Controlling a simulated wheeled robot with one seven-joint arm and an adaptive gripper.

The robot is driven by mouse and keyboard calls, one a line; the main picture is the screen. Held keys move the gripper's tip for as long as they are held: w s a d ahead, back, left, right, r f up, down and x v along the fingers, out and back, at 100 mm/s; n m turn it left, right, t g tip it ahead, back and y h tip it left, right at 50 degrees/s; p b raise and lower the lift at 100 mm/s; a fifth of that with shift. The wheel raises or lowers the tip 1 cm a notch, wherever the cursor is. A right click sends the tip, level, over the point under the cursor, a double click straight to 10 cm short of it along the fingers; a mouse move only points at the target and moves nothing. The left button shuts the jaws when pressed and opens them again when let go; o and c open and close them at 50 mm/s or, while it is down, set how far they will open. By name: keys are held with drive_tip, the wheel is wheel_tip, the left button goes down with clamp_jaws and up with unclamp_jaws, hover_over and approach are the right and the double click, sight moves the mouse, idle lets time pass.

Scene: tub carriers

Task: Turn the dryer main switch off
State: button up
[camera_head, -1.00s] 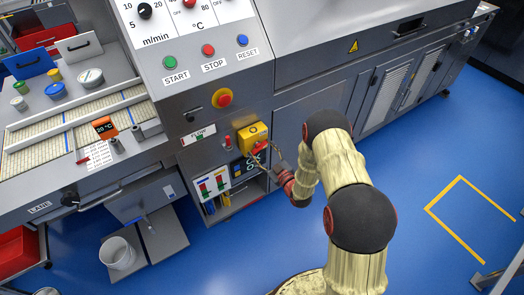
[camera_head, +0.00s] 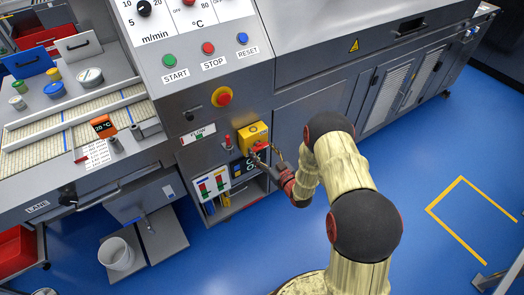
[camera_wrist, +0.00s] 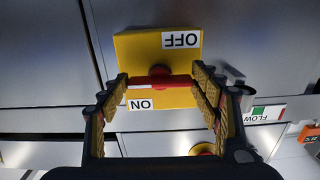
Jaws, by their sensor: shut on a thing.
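The dryer main switch is a yellow plate (camera_head: 252,132) on the grey machine front, with a red handle (camera_wrist: 150,84) at its middle. In the wrist view the plate (camera_wrist: 150,48) appears upside down, with an OFF label (camera_wrist: 181,40) at upper right and an ON label (camera_wrist: 140,104) below the handle's left part. The handle lies about level there, with a white line along its left part. My gripper (camera_wrist: 162,86) has one finger at each end of the handle and is shut on it. In the head view my gripper (camera_head: 268,154) partly hides the handle.
A red stop button on a yellow ring (camera_head: 222,97) sits above and left of the switch. A small red lever (camera_head: 228,142) by the FLOW label (camera_head: 198,134) is close left. An open compartment (camera_head: 226,203) lies below.

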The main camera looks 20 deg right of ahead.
drive_tip(key=o, duration=1.2)
drive_tip(key=shift+c, duration=0.2)
drive_tip(key=v, duration=1.2)
